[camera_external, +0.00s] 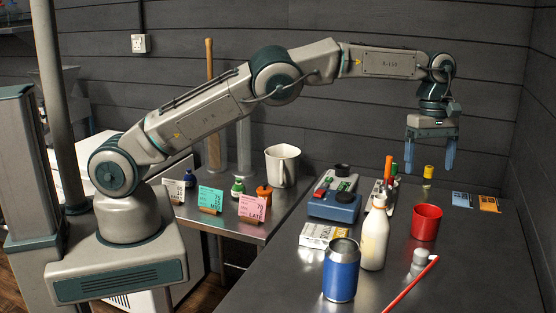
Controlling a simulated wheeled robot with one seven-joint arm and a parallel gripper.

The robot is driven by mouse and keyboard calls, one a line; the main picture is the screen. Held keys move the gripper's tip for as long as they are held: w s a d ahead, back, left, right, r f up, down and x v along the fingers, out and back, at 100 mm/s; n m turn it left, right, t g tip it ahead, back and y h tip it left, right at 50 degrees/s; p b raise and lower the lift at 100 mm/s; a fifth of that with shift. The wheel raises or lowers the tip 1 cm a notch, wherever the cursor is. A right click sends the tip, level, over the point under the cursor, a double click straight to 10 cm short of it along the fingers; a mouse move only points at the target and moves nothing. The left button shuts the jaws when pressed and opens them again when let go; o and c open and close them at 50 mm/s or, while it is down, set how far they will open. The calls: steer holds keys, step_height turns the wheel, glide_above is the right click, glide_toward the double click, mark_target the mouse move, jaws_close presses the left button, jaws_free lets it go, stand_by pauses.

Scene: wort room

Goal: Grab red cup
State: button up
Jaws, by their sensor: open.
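The red cup (427,221) stands upright on the dark metal table at the right, and its open top shows. My gripper (429,170) hangs above and a little behind the cup, with its two blue fingers pointing down. Whether the gripper lines up with the cup in depth is hard to tell from this one view.
A white bottle (375,236) stands left of the cup, with a blue can (341,270) in front. A red stick (408,285) and a small grey cylinder (420,257) lie near the cup's front. A yellow-topped vial (428,173) stands behind. The table's right front is clear.

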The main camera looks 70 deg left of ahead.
glide_above(428, 211)
steer(key=s+d, duration=0.2)
steer(key=s, duration=0.1)
step_height(428, 211, down, 8)
steer(key=shift+w+d+f+p, duration=0.15)
steer(key=shift+f+p, duration=0.45)
steer(key=shift+f, duration=0.65)
steer(key=shift+w+a+f+p, duration=0.15)
steer(key=shift+f+p, duration=0.45)
steer(key=shift+f, duration=0.6)
steer(key=shift+d, duration=0.1)
steer(key=c, duration=1.1)
